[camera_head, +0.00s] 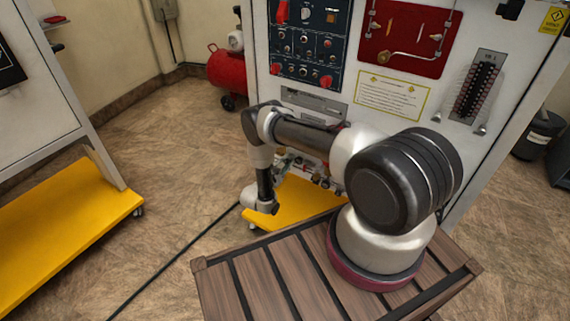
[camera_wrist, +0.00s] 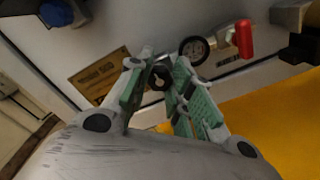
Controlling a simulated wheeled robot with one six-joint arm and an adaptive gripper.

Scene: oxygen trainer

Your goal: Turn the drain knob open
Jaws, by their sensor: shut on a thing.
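My gripper (camera_wrist: 162,68) has two fingers with green pads, reaching toward the lower front of the white panel. It is shut on a small dark round knob (camera_wrist: 160,77), which shows between the fingertips in the wrist view. I take this to be the drain knob; its marking and how far it is turned cannot be read. The fingers cover part of it. In the head view my arm reaches down at the panel's lower part, and the gripper's hold on the knob cannot be made out there.
A round gauge (camera_wrist: 194,50) and a red-handled valve (camera_wrist: 243,38) sit close to the right of the fingers. A yellow label (camera_wrist: 100,76) is on the panel to the left. A yellow base (camera_head: 300,203) juts out below. Open floor (camera_head: 170,190) lies to the left.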

